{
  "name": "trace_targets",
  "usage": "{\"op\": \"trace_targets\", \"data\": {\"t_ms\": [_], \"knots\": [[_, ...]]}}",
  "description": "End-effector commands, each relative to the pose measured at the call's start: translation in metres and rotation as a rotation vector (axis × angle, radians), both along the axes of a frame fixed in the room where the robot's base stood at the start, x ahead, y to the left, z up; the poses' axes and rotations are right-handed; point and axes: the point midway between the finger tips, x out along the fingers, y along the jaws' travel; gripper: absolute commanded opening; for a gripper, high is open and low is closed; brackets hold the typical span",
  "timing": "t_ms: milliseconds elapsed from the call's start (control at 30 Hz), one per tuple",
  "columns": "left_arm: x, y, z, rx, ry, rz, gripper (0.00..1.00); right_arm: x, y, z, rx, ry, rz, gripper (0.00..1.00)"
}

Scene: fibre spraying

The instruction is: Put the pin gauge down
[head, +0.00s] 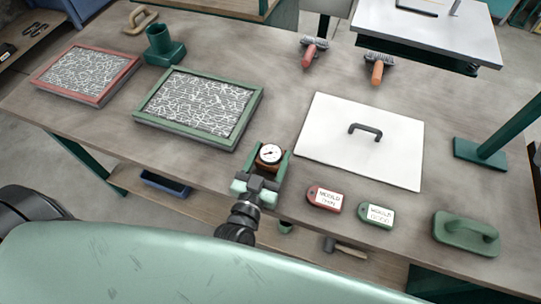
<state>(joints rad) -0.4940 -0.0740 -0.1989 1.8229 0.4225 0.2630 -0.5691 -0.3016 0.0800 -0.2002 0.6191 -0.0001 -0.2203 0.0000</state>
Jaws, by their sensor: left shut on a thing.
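The pin gauge (270,153) has a round white dial in a brown-and-dark body. My left gripper (266,170) is shut on it, with one green finger on each side. The gauge is at the table's front edge, right of the green-framed tray and left of the white panel. Its dial faces up toward me. Its underside and pin are hidden, so I cannot tell whether it touches the table. My right gripper is not in view.
The wooden table (290,80) holds a green-framed fibre tray (243,127), a red-framed one (103,98), a white panel with handle (345,120), red (313,200) and green (362,212) tags, and a green float (455,240). Bare wood lies between the green tray and panel.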

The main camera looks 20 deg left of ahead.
Motion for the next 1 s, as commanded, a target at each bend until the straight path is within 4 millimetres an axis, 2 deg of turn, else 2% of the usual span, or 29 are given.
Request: {"op": "trace_targets", "data": {"t_ms": [133, 333, 367, 400, 433, 733, 867, 1000], "knots": [[0.000, 0.000, 0.003, 0.000, -0.002, 0.000, 0.09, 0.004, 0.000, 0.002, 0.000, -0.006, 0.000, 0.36], [0.000, 0.000, -0.003, 0.000, -0.002, 0.000, 0.09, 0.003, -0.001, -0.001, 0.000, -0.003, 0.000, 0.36], [0.000, 0.000, -0.003, 0.000, 0.000, -0.001, 0.70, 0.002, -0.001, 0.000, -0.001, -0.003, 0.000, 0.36], [0.000, 0.000, -0.003, 0.000, 0.000, -0.001, 0.81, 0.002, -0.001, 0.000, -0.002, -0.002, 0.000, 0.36], [0.000, 0.000, -0.003, 0.000, 0.000, -0.001, 0.83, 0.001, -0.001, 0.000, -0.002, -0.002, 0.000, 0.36], [0.000, 0.000, -0.003, 0.000, 0.000, 0.000, 0.83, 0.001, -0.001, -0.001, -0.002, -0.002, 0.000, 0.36], [0.000, 0.000, -0.006, -0.002, 0.000, 0.000, 0.83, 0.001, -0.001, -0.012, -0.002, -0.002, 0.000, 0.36], [-0.028, 0.001, -0.007, 0.000, 0.005, -0.001, 0.83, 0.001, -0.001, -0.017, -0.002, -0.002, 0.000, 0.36]]}}
